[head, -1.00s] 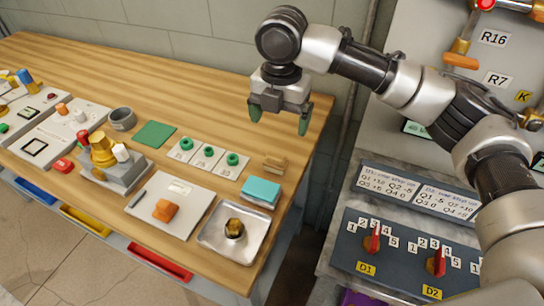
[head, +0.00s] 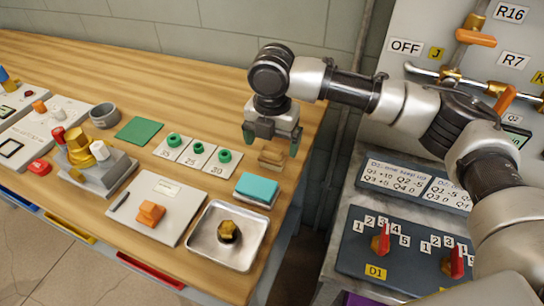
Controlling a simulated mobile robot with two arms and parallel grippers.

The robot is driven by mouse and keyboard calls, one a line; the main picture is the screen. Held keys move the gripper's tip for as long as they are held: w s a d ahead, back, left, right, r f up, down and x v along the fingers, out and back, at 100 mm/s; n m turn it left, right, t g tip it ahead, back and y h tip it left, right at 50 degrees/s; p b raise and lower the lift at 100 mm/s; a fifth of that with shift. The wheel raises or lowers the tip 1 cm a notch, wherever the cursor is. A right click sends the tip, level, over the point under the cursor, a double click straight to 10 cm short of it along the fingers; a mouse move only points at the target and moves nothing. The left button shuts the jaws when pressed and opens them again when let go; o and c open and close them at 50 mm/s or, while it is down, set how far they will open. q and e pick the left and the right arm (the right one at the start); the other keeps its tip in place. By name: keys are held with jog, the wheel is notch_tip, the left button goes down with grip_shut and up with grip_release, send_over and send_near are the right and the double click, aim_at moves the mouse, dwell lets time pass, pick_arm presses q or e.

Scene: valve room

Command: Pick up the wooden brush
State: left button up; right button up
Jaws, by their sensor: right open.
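The wooden brush (head: 271,158) is a small light-brown block on the wooden bench, near its right edge. It lies between the green rings and the teal block. My right gripper (head: 270,145) points down just above and behind the brush in the head view. Its two green-tipped fingers are apart, and nothing shows between them. I cannot tell the exact height of the fingertips over the brush. My left gripper is not in view.
A teal block (head: 257,187) and a metal tray (head: 203,244) with a brass nut (head: 228,232) stand close in front. Green rings (head: 197,147) on white cards lie to the left. A control panel (head: 352,259) with red knobs stands right of the bench.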

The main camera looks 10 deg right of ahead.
aim_at(272, 149)
jog(key=f, duration=0.4)
jog(key=shift+s, duration=0.25)
jog(key=c, duration=1)
jog(key=shift+r, duration=0.6)
notch_tip(272, 149, up, 3)
jog(key=shift+f, duration=0.2)
jog(key=s+d+r, duration=0.1)
jog(key=s+r, duration=0.1)
jog(key=s, duration=0.1)
jog(key=s+d+r, duration=0.2)
jog(key=s, duration=0.2)
jog(key=s+d+r, duration=0.1)
jog(key=s+r, duration=0.2)
jog(key=shift+s+d+r, duration=0.1)
jog(key=shift+s+d, duration=0.25)
jog(key=shift+d, duration=0.05)
